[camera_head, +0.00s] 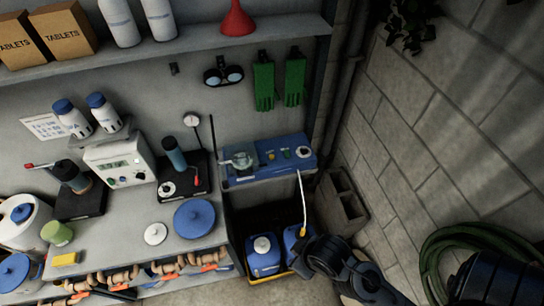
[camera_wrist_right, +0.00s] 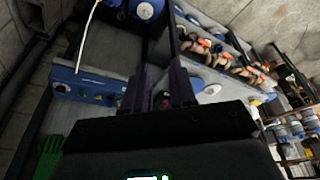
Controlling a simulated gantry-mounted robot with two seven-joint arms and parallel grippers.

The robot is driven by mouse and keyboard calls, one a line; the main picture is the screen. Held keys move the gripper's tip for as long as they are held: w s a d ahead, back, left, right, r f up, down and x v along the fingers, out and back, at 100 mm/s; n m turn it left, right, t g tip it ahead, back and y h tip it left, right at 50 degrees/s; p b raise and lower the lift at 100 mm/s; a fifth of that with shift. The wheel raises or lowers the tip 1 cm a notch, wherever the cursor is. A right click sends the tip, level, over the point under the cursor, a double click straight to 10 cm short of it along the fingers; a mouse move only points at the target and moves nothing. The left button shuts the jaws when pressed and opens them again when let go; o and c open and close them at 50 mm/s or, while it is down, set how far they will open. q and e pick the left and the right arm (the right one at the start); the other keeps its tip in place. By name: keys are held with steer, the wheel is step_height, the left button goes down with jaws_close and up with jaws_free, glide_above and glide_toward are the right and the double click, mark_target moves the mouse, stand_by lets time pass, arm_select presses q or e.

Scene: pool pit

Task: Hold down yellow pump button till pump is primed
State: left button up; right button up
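The blue pump unit (camera_head: 268,158) sits on a ledge at the back, right of the bench. The small yellow button (camera_head: 271,155) is on its top panel, beside a green button (camera_head: 285,152) and a pale dial. The pump also shows at left in the right wrist view (camera_wrist_right: 90,88), where its buttons are too small to tell apart. My right gripper (camera_wrist_right: 165,78) has its two dark fingers apart, with a narrow gap and nothing clearly held. It is not touching the pump. In the head view my right arm comes in at lower right, below the pump. My left gripper is not in view.
Cinder blocks (camera_head: 342,207) and a stone wall are right. Green gloves (camera_head: 264,86) hang above. A probe stand (camera_head: 185,178) is left.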

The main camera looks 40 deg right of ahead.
jaws_close()
stand_by(1.4)
